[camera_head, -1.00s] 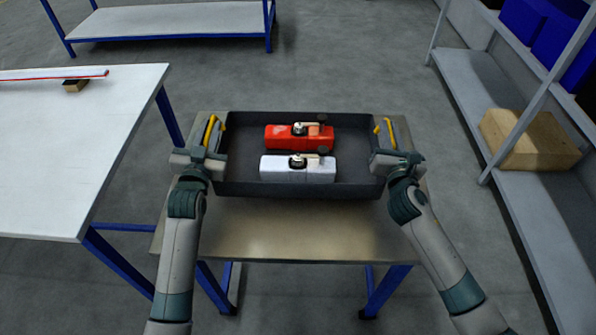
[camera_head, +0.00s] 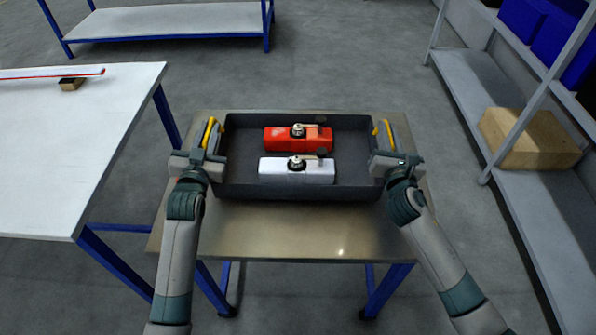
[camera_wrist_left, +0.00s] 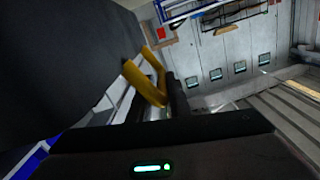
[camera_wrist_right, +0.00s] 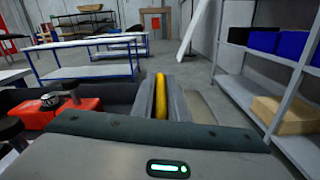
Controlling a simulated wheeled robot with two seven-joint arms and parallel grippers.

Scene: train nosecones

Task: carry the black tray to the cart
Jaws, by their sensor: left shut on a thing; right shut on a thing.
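The black tray (camera_head: 300,192) is level in the head view, above a metal-topped table; I cannot tell whether it touches the top. It holds a red block-like part (camera_head: 285,141) and a white one (camera_head: 285,172), each with a small fitting on top. My left gripper (camera_head: 211,143) is shut on the tray's left yellow handle (camera_wrist_left: 148,85). My right gripper (camera_head: 387,143) is shut on its right yellow handle (camera_wrist_right: 160,97). Nothing in view is clearly identifiable as the cart, unless it is the metal-topped table (camera_head: 290,235).
A white table (camera_head: 70,160) with blue legs stands close at the left. A grey shelf rack (camera_head: 500,180) with a cardboard-coloured box (camera_head: 530,140) and blue bins (camera_head: 540,30) stands at the right. Another blue-legged table (camera_head: 170,22) is at the back. Grey floor lies between.

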